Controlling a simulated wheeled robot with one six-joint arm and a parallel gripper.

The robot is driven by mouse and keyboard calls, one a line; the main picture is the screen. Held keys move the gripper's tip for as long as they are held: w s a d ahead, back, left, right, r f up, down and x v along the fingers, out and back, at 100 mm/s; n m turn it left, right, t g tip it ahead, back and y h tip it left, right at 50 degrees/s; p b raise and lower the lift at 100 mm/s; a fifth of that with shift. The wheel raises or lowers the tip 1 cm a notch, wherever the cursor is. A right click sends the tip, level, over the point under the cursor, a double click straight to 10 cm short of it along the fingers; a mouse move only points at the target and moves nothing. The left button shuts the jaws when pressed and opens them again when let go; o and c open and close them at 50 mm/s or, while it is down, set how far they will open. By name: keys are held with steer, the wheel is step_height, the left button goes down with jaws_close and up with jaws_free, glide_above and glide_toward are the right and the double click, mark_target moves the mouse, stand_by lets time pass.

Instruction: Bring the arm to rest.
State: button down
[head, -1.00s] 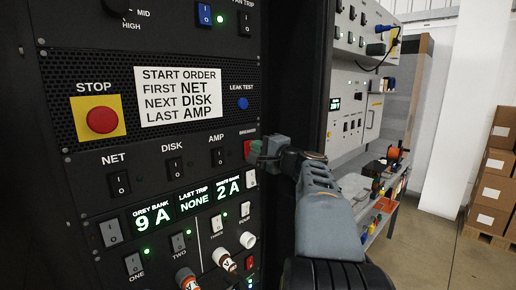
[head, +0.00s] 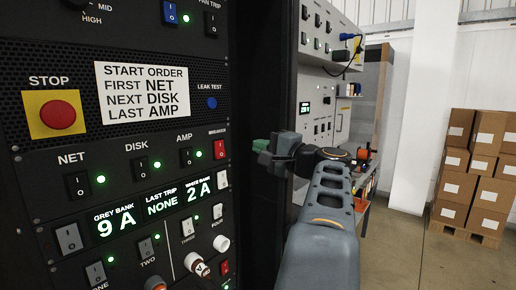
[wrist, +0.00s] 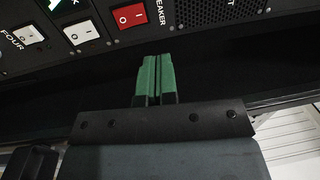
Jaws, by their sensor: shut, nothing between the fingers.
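My gripper (head: 262,145) is in front of the rack's right edge in the head view, apart from the panel. Its green fingers are closed together and hold nothing; they also show in the wrist view (wrist: 154,78). My grey arm reaches up to it from the lower right. The red BREAKER switch (head: 220,149) is left of the fingertips, and it shows beyond them in the wrist view (wrist: 130,16).
The black rack panel carries a red STOP button (head: 58,114), a start-order label (head: 142,90) and displays reading 9 A, NONE and 2 A. A grey panel (head: 322,115) and workbench stand behind my arm. Boxes on a pallet (head: 470,229) stand right, with open floor before them.

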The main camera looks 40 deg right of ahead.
stand_by(0.6)
steer(key=a+f+n+g+h, duration=0.1)
steer(key=a+f+n+g, duration=0.3)
steer(key=f, duration=0.7)
steer(key=a+f+m+g, duration=0.1)
steer(key=a+f+g, duration=0.1)
steer(key=f+g, duration=0.65)
steer(key=s+a+f+n+g, duration=0.1)
steer(key=s+a+f+n, duration=0.1)
steer(key=a+f+n, duration=0.2)
steer(key=s+a+f+n+g+h+p, duration=0.1)
steer(key=s+a+f+n, duration=0.1)
steer(key=a+f+n, duration=0.3)
steer(key=s+a+f+n+g, duration=0.1)
steer(key=a+f+n, duration=0.3)
steer(key=a, duration=0.6)
steer(key=shift+s+a+f+n+p, duration=0.25)
steer(key=shift+s+f+n+p, duration=0.15)
steer(key=shift+s+f, duration=0.4)
steer(key=shift+r, duration=0.1)
